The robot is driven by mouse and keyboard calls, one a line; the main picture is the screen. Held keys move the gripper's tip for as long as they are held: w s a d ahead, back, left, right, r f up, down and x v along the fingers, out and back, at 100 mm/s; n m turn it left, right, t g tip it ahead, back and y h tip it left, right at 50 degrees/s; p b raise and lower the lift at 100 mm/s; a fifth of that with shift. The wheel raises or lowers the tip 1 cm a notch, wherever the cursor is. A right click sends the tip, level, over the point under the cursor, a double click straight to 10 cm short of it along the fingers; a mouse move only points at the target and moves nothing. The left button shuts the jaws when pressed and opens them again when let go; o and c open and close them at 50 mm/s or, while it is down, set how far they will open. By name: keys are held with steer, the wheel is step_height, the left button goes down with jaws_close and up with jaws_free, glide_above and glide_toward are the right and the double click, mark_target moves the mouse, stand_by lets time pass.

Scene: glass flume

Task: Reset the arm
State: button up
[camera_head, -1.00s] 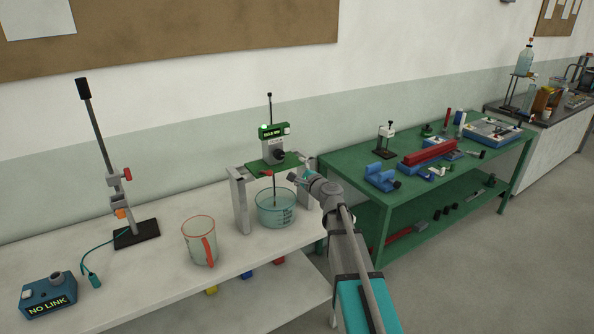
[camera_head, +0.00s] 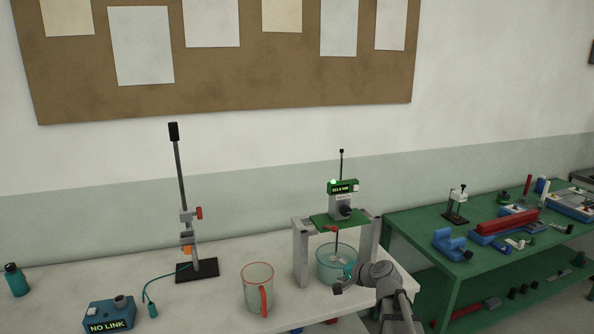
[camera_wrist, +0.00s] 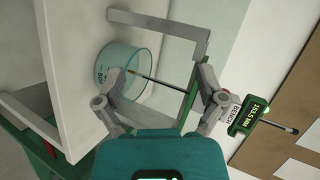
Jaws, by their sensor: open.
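My gripper (camera_head: 345,279) is at the front of the bench stand, in front of the clear glass basin (camera_head: 334,268). In the wrist view my gripper (camera_wrist: 162,78) has its two grey fingers spread apart with nothing held between them. The basin (camera_wrist: 104,72) shows beyond the fingers there, with a thin rod reaching into it. My arm comes up from the lower right in the head view and covers part of the basin and table edge.
The grey stand (camera_head: 301,255) carries a green display gauge (camera_head: 342,186) above the basin. A red-handled jug (camera_head: 256,288), a clamp stand (camera_head: 196,270) and a blue NO LINK box (camera_head: 108,315) stand to the left. A green bench (camera_head: 408,226) is at the right.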

steer(key=s+d+f+n+g+h, duration=0.2)
steer(key=s+f+n+g+h, duration=0.2)
steer(key=s, duration=0.7)
steer(key=s+d+f+n+g+h, duration=0.2)
steer(key=s+f+n+g+h, duration=0.2)
steer(key=s, duration=0.8)
step_height(320, 180, down, 3)
steer(key=shift+d+r+n+g, duration=0.15)
steer(key=shift+d+n+g, duration=0.3)
steer(key=shift+g, duration=0.55)
steer(key=shift+a, duration=0.15)
